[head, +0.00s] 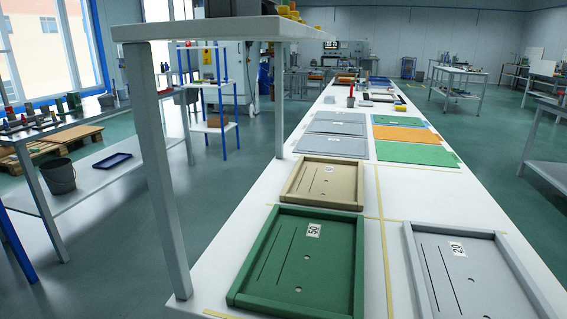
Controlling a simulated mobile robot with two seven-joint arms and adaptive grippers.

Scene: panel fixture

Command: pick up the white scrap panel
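No panel stands out clearly as the white scrap panel. A pale grey, framed panel fixture (485,292) labelled 20 lies at the near right of the long white table (420,192), cut off by the bottom edge. Flat pale grey panels lie farther back on the left half, one nearer (331,147) and others just behind it (336,128). I cannot tell whether any of these is the scrap panel. Neither of my grippers is in view.
A green framed fixture (325,263) labelled 50 and a tan one (343,190) lie on the near left. Green (416,154) and orange (404,134) panels lie farther back. A raised shelf (200,30) overhangs the left. The table is bare right of the tan fixture.

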